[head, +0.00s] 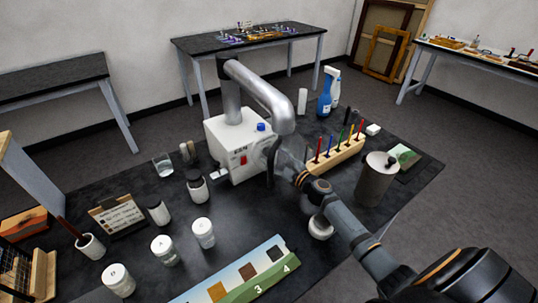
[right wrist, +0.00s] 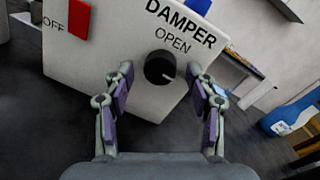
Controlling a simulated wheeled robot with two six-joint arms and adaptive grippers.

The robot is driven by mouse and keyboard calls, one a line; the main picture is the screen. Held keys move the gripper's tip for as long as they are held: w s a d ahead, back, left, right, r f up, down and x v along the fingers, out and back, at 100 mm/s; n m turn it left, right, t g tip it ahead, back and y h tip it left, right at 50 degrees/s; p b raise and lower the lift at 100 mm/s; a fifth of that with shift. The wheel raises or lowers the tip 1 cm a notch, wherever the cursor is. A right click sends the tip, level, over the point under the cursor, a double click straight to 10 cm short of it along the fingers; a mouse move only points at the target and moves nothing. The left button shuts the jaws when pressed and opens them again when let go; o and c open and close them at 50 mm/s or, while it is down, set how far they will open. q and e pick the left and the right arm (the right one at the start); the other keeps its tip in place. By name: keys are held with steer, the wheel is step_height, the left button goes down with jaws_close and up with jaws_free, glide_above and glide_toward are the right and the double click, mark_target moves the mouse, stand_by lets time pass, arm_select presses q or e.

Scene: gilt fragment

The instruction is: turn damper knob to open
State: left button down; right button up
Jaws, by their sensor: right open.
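The damper knob (right wrist: 160,68) is round and black on the white box's face in the right wrist view. "DAMPER" and "OPEN" are printed above it, and its pale pointer mark aims to the lower right, away from the word OPEN. My right gripper (right wrist: 163,95) is open, with one finger on either side just below the knob and nothing between them. In the head view the white box (head: 222,135) carries a metal duct, and my right gripper (head: 273,160) is at its right side, hiding the knob. My left gripper is in neither view.
A red switch (right wrist: 79,18) marked OFF is on the box. A wooden rack (head: 340,152) of coloured tools and a grey canister (head: 375,180) stand right of the box. Jars (head: 198,188) stand on its left. A colour chart (head: 240,278) lies in front.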

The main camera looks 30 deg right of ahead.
steer(key=shift+s, duration=0.1)
steer(key=shift+c, duration=2.3)
steer(key=c, duration=0.7)
arm_select(q)
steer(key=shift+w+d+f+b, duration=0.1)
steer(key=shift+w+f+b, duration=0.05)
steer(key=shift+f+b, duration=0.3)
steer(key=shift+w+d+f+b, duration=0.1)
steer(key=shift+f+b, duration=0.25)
steer(key=shift+b, duration=0.05)
arm_select(e)
steer(key=n, duration=0.5)
steer(key=n+h, duration=0.1)
steer(key=n, duration=1)
steer(key=shift+r+n+g+h, duration=0.3)
steer(key=shift+r+n+g, duration=0.05)
steer(key=shift+n+g, duration=0.05)
steer(key=o, duration=1.2)
steer(key=shift+a, duration=0.1)
steer(key=shift+c, duration=0.2)
